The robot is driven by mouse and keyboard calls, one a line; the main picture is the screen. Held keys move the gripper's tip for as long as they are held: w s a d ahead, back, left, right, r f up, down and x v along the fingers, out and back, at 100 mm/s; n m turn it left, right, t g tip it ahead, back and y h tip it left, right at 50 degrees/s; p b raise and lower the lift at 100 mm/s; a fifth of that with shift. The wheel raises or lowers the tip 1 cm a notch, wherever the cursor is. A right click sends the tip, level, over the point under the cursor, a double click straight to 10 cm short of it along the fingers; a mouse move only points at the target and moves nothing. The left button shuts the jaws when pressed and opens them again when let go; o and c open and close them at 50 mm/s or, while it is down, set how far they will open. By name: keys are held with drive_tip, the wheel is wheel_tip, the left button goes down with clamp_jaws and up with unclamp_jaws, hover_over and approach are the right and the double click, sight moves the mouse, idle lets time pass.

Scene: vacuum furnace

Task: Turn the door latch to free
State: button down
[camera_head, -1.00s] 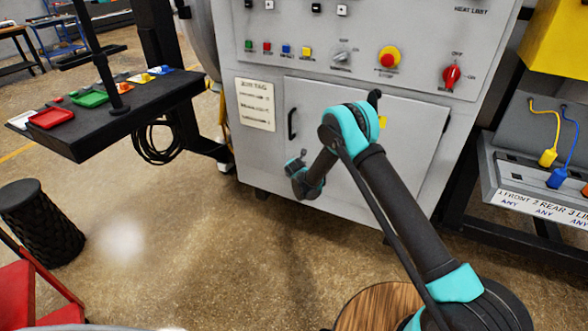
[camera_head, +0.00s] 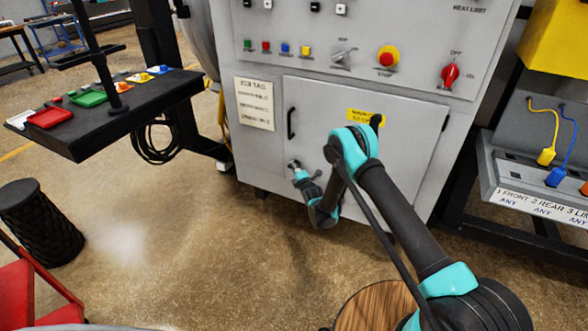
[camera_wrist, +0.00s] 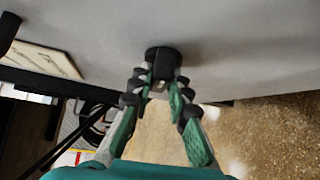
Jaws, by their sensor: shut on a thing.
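The door latch shows in the wrist view as a dark round knob (camera_wrist: 162,58) on the grey cabinet front. My gripper (camera_wrist: 161,84) has its two green-and-grey fingers closed around it, one on each side. In the head view my gripper (camera_head: 296,167) is at the lower left part of the grey cabinet door (camera_head: 350,145), below its black handle (camera_head: 291,123). The latch itself is too small and covered there to make out its angle. The door lies flush with the cabinet front.
A control panel with buttons and a red-and-yellow stop knob (camera_head: 388,56) is above the door. A black side table (camera_head: 150,97) with coloured trays is at left. A rack with yellow and blue plugs (camera_head: 556,177) is at right.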

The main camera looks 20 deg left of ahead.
drive_tip(key=shift+m, duration=0.3)
idle(0.4)
drive_tip(key=c, duration=1.4)
unclamp_jaws()
drive_tip(key=shift+c, duration=0.2)
